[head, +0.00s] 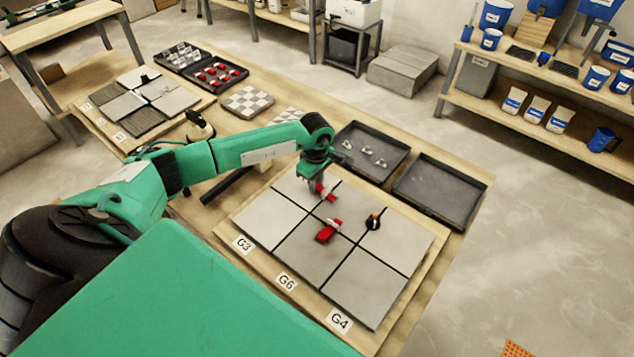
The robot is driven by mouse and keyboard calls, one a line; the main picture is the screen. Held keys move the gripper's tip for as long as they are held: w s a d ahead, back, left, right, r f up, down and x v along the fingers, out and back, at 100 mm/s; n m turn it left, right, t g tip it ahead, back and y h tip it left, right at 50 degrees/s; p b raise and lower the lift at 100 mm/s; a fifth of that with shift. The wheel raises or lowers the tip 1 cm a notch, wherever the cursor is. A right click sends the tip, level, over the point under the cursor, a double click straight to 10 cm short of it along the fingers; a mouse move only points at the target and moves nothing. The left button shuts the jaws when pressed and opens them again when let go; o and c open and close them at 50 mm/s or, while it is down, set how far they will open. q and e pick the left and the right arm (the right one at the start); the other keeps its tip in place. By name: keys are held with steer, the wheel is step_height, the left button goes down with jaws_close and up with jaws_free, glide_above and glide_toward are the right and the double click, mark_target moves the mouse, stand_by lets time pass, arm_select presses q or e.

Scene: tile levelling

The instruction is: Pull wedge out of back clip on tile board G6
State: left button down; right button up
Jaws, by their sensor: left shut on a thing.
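The tile board (240,226) on the table holds large grey tiles split by dark joints, with cards G3, G6 (286,282) and G4 along its front edge. My left gripper (318,184) points down over the back part of the board. It is shut on a red wedge (320,187), which the fingers partly hide. Red also shows just below the fingers at the joint; I cannot tell whether the wedge still sits in its clip. A second red wedge (325,234) with a pale clip piece lies nearer the middle of the board. My right gripper is out of view.
Another tile board (110,125) and a tray of red wedges lie farther left.

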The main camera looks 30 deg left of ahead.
arm_select(q)
steer(key=shift+a+b, duration=0.3)
steer(key=shift+a, duration=0.25)
steer(key=shift+a, duration=0.2)
steer(key=shift+w+a+b, duration=0.15)
steer(key=shift+a+b, duration=0.45)
steer(key=shift+a, duration=0.55)
steer(key=shift+a+b, duration=0.3)
steer(key=shift+a, duration=0.45)
steer(key=shift+r, duration=0.1)
steer(key=shift+r, duration=0.1)
steer(key=shift+r+p, duration=1.55)
steer(key=shift+r, duration=1.35)
